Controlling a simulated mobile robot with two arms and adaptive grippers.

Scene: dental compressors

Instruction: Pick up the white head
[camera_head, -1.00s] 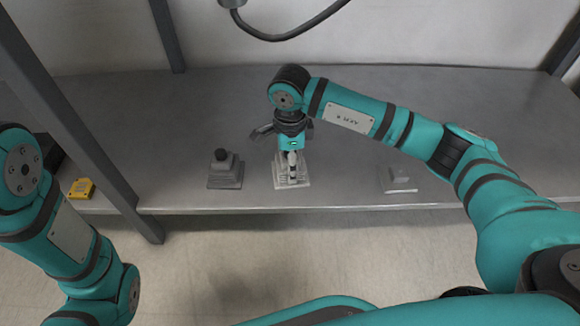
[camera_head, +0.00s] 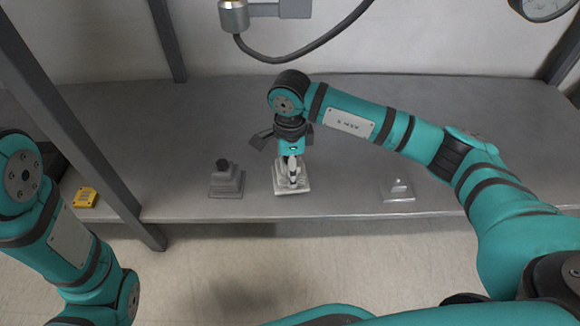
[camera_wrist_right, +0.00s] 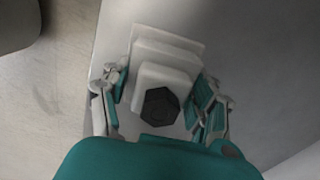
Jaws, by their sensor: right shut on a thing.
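The white head (camera_head: 282,184) stands upright on the grey metal shelf near its front edge. It has a stepped square base. In the right wrist view the white head (camera_wrist_right: 167,56) shows a dark hexagonal top and sits between my fingers. My right gripper (camera_head: 291,165) comes down on it from above and is shut on its upper block. The base looks to be still resting on the shelf. In the head view my right gripper hides its top. My left arm is at the left edge; its gripper is not visible.
A grey stepped head (camera_head: 226,181) with a dark knob stands just left of the white one. A pale, flat-based piece (camera_head: 398,189) stands to the right. A yellow block (camera_head: 85,197) lies at far left, beyond a grey post (camera_head: 85,130). The shelf (camera_head: 150,110) behind is clear.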

